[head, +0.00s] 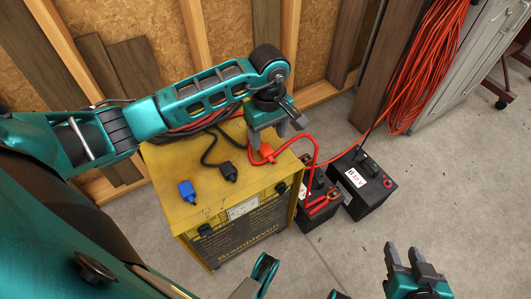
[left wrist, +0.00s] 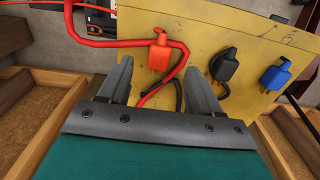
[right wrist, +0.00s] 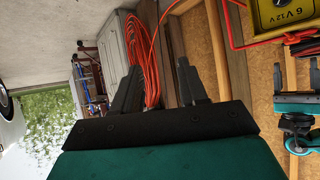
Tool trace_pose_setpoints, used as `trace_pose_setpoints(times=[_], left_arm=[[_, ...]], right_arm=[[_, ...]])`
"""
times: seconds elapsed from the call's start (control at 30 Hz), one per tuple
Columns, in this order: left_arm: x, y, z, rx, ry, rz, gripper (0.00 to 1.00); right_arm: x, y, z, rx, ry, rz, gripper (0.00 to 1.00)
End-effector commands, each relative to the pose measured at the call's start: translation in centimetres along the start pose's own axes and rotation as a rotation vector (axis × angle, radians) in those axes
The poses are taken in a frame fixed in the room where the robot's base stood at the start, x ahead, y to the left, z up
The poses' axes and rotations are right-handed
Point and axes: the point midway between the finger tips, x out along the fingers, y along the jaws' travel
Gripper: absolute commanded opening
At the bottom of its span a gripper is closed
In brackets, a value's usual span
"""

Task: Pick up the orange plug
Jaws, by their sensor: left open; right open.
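The orange plug (head: 267,154) lies on top of the yellow charger box (head: 185,224), near its right edge, with a red cable attached. My left gripper (head: 268,140) is open just above and behind the plug, with nothing between its fingers. In the left wrist view the orange plug (left wrist: 159,54) shows beyond the open left fingers (left wrist: 160,82). A black plug (left wrist: 224,66) and a blue plug (left wrist: 275,75) are to its right there. My right gripper (head: 412,258) is open and empty over the floor at the lower right; its fingers (right wrist: 160,85) also show in the right wrist view.
On the box top, the black plug (head: 228,171) and blue plug (head: 186,191) lie left of the orange one. Black batteries (head: 362,183) stand on the floor right of the box. A coiled orange cord (head: 425,45) hangs behind.

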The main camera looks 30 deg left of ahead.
Motion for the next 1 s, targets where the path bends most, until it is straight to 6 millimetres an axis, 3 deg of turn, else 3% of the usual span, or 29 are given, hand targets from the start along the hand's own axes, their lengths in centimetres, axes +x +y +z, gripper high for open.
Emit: trace_pose_setpoints(times=[0.5, 0.77, 1.0], left_arm=[[5.9, -0.1, -0.2, 0.000, -0.003, 0.001, 0.64], [6.1, -0.1, -0.3, 0.001, -0.001, 0.001, 0.64], [6.1, -0.1, -0.3, 0.000, -0.001, 0.001, 0.44]], right_arm=[[0.8, -0.5, 1.0, 0.014, -0.008, -0.009, 0.43], [0.7, -0.5, 0.6, 0.013, -0.001, -0.011, 0.43], [0.8, -0.5, 0.6, 0.012, 0.000, -0.011, 0.43]])
